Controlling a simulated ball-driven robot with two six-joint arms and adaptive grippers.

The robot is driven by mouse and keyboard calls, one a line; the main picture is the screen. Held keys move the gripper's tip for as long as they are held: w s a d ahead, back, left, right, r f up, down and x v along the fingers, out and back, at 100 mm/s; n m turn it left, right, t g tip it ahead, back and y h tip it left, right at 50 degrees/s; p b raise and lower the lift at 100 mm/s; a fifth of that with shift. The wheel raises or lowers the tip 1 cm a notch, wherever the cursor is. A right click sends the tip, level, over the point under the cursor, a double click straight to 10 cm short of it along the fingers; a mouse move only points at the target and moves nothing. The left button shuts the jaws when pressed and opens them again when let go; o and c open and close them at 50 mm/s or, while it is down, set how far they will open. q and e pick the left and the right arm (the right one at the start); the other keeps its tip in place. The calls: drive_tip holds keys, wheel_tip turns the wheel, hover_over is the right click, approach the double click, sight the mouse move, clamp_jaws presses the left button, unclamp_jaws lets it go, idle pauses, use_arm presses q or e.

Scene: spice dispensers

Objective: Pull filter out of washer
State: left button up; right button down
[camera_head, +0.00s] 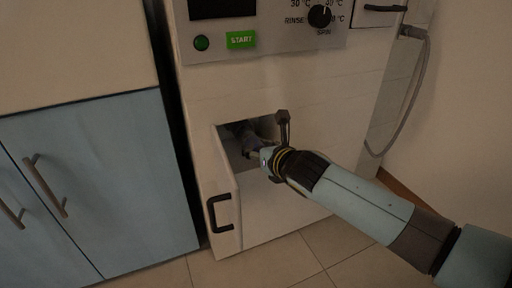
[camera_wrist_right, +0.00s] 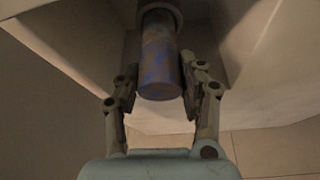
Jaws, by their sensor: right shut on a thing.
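The white washer (camera_head: 290,100) stands in the middle of the head view with a small square opening low on its front. Its hatch door (camera_head: 217,178), with a black handle, stands open to the left. My right gripper (camera_head: 246,140) reaches into this opening. In the right wrist view, my right gripper (camera_wrist_right: 160,85) has its fingers on either side of the filter (camera_wrist_right: 160,62), a blue and brown cylinder, and is shut on it. The filter's far end sits at a round collar inside the opening. In the head view the filter is mostly hidden. My left gripper is not in view.
A blue cabinet (camera_head: 100,180) with metal handles stands to the left. The washer's panel above has a green START button (camera_head: 241,40) and a dial (camera_head: 320,16). A grey hose (camera_head: 410,95) hangs at the right. The tiled floor (camera_head: 300,262) in front is clear.

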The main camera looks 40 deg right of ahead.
drive_tip(key=shift+s, duration=0.25)
drive_tip(key=shift+s+a, duration=0.15)
drive_tip(key=shift+s, duration=0.15)
drive_tip(key=shift+s+a+p, duration=0.15)
drive_tip(key=shift+s+p, duration=0.2)
drive_tip(key=shift+s, duration=0.35)
drive_tip(key=shift+s+a, duration=0.1)
drive_tip(key=shift+s, duration=0.2)
drive_tip(key=shift+s, duration=0.2)
drive_tip(key=shift+s+a+p, duration=0.2)
drive_tip(key=shift+s+a, duration=0.05)
drive_tip(key=shift+s, duration=0.7)
drive_tip(key=shift+s+a+p, duration=0.2)
drive_tip(key=shift+s+a, duration=0.05)
drive_tip(key=shift+s, duration=0.65)
